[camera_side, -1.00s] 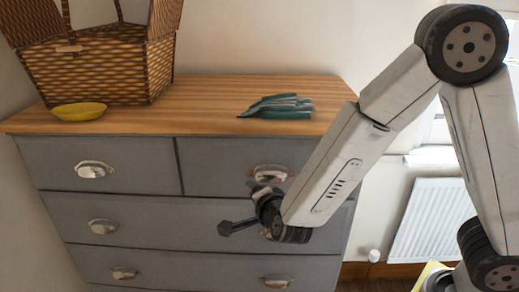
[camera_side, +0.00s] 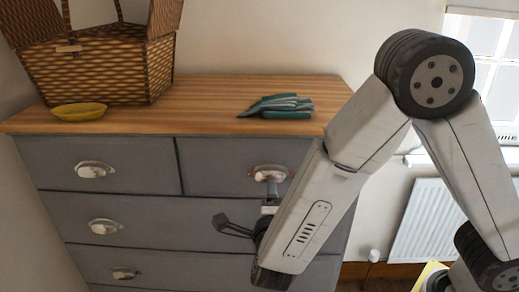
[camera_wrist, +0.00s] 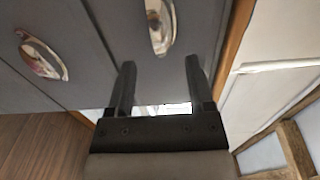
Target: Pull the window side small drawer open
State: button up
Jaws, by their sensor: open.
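The window side small drawer (camera_side: 220,162) is the top right drawer of the grey chest, and its front looks flush. Its metal cup handle (camera_side: 269,173) also shows in the wrist view (camera_wrist: 160,25), just beyond the fingertips. My gripper (camera_side: 246,201) is open, in front of the chest near this handle; one finger overlaps the handle's lower part in the side view. In the wrist view my gripper (camera_wrist: 160,64) has its two dark fingers spread, nothing between the tips, with the handle lined up with the gap. Contact cannot be told.
The top left drawer (camera_side: 135,160) and the wider drawers below look closed. A radiator (camera_side: 425,222) stands to the right beneath the window.

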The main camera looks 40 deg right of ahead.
aim_at(271, 178)
jog(key=shift+x, duration=3.8)
jog(key=shift+f, duration=0.1)
jog(key=c, duration=0.8)
grip_shut()
jog(key=shift+f, duration=0.1)
jog(key=shift+s+f, duration=0.1)
jog(key=shift+s, duration=0.05)
